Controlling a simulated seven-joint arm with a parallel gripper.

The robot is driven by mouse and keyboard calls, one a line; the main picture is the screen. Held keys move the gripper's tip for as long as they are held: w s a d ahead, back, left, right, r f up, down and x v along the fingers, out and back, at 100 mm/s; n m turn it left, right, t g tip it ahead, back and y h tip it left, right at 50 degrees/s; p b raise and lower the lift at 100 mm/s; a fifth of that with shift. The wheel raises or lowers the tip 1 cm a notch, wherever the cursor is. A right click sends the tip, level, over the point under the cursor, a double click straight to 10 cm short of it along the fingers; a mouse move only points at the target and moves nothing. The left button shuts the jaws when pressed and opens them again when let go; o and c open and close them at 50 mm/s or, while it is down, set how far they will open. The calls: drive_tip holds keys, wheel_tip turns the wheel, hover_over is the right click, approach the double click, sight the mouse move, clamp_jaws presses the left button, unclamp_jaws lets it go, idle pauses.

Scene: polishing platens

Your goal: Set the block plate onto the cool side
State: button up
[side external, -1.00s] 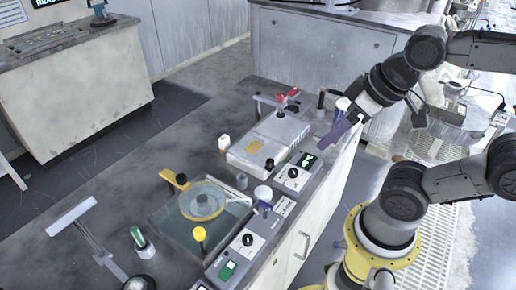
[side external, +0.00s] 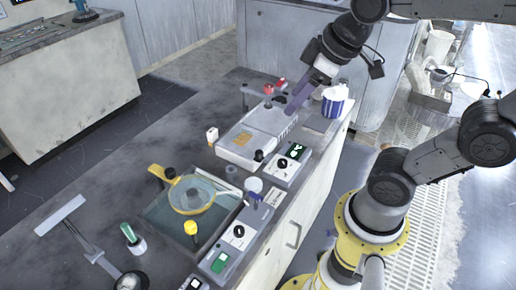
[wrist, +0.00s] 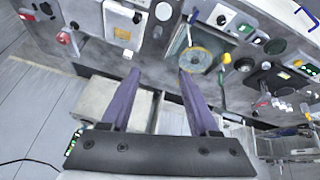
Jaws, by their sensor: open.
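A round plate with a yellow rim and a dark knob (side external: 190,196) rests in a shallow glass-like tray (side external: 160,222) on the bench; I cannot tell for sure that it is the block plate. It also shows in the wrist view (wrist: 195,60). A pale flat-topped box (side external: 232,150) with a yellow patch stands behind the tray. No readable label shows which side is cool. My gripper (side external: 292,108) is open and empty, with purple fingers above the far end of the box. In the wrist view its fingers (wrist: 156,68) are apart with nothing between them.
Red-topped knobs (side external: 269,90) stand by the box's far end. A blue-and-white container (side external: 335,101) is right of my gripper. Control panels with knobs (side external: 239,232) line the bench's right edge. The left bench top is mostly clear.

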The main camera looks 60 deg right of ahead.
drive_tip(key=w+d+f+n+g, duration=0.1)
drive_tip(key=w+d+f+g, duration=0.15)
drive_tip(key=w, duration=0.55)
drive_tip(key=g, duration=0.3)
hover_over(259, 152)
wheel_tip(259, 152, down, 14)
drive_tip(key=shift+m, duration=0.4)
wheel_tip(259, 152, down, 13)
clamp_jaws()
idle(0.3)
